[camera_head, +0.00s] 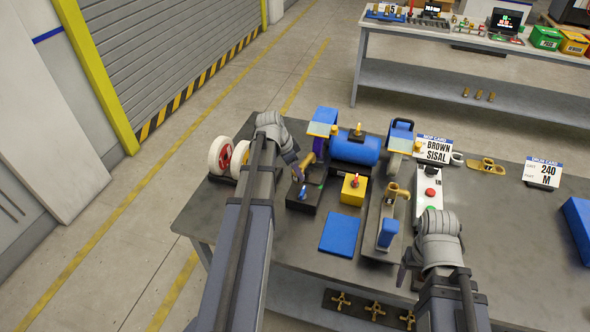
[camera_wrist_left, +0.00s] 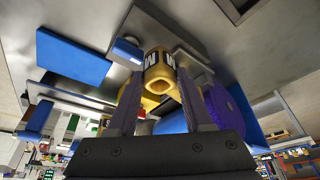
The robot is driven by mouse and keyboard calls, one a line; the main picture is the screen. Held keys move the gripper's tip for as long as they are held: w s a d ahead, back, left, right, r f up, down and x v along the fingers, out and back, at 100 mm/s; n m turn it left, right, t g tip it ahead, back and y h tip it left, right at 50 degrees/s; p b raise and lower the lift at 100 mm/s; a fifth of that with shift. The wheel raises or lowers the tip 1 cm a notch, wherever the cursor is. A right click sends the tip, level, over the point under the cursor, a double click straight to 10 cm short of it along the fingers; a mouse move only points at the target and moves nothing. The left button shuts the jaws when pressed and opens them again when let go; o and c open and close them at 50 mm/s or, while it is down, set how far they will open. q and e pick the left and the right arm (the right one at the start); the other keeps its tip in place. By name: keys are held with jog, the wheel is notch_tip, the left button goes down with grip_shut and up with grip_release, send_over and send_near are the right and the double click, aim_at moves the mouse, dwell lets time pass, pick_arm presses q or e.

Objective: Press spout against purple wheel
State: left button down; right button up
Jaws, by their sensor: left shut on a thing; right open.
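In the left wrist view a brass spout (camera_wrist_left: 158,70) with dark lettering and an open end sits between the fingers of my left gripper (camera_wrist_left: 160,95), which is shut on it. The purple wheel (camera_wrist_left: 240,110) is just right of the fingers there, partly hidden; I cannot tell whether the spout touches it. In the head view my left gripper (camera_head: 299,168) is above a dark block (camera_head: 303,202), and a purple part (camera_head: 319,147) shows just right of it.
A blue cylinder (camera_head: 355,149), a yellow box (camera_head: 353,190) and a blue plate (camera_head: 340,233) stand close by. White and red wheels (camera_head: 222,156) are at the table's left end. A fixture with a brass elbow (camera_head: 396,192) stands between the arms. Cards (camera_head: 434,151) stand behind.

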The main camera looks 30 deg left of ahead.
pick_arm(q)
jog(key=shift+w+a, duration=0.15)
jog(key=shift+w, duration=1.05)
dwell(1.1)
jog(key=shift+s, duration=0.1)
dwell(5.6)
